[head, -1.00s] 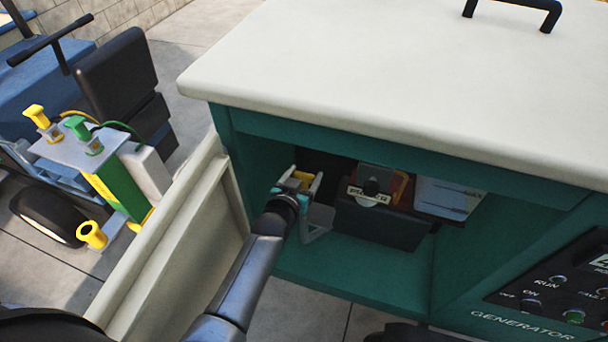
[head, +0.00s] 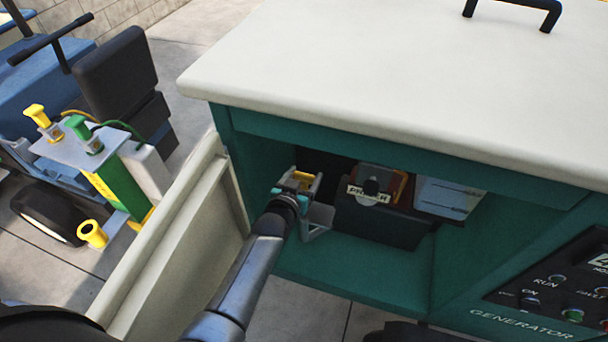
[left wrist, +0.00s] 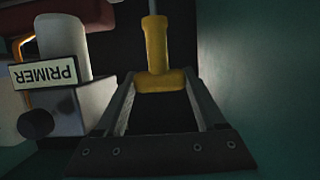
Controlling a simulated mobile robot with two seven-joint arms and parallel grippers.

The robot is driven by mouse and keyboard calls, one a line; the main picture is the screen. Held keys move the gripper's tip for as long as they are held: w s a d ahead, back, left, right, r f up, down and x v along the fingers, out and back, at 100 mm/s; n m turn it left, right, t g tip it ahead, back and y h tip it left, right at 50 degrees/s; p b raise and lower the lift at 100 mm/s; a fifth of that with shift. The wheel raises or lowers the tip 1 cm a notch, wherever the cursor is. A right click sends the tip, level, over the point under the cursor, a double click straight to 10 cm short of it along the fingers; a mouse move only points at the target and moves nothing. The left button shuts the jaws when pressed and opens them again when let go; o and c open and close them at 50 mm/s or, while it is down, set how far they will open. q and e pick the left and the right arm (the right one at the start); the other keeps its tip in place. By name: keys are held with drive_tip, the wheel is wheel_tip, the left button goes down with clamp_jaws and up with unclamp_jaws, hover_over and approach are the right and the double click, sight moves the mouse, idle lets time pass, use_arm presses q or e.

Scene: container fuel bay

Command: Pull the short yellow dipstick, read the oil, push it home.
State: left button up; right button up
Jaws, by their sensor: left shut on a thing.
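The yellow dipstick (head: 302,176) shows as a small yellow handle inside the open bay of the green generator (head: 350,275). In the left wrist view its yellow T-shaped handle (left wrist: 157,80) sits between my finger pads, with a pale metal stem running up from it out of the picture. My left gripper (head: 299,183) reaches into the bay and is shut on the handle; its fingers also show in the left wrist view (left wrist: 163,88). The stem's far end and any oil mark are out of sight. My right gripper is not in view.
A block labelled PRIMER (head: 370,197) with a dark knob is close to the gripper's right. A pale open door (head: 180,245) stands to the left of the arm. The white lid (head: 400,80) overhangs the bay. A blue vehicle (head: 35,95) stands far left.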

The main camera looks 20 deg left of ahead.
use_arm(q)
drive_tip(key=shift+f, duration=0.25)
drive_tip(key=shift+f+b, duration=0.35)
drive_tip(key=shift+b, duration=0.1)
drive_tip(key=shift+f, duration=0.35)
idle(0.4)
drive_tip(key=shift+f+b, duration=2.15)
drive_tip(key=shift+f, duration=0.45)
drive_tip(key=shift+f+b, duration=2.3)
drive_tip(key=shift+f, duration=0.15)
drive_tip(key=o, duration=1.3)
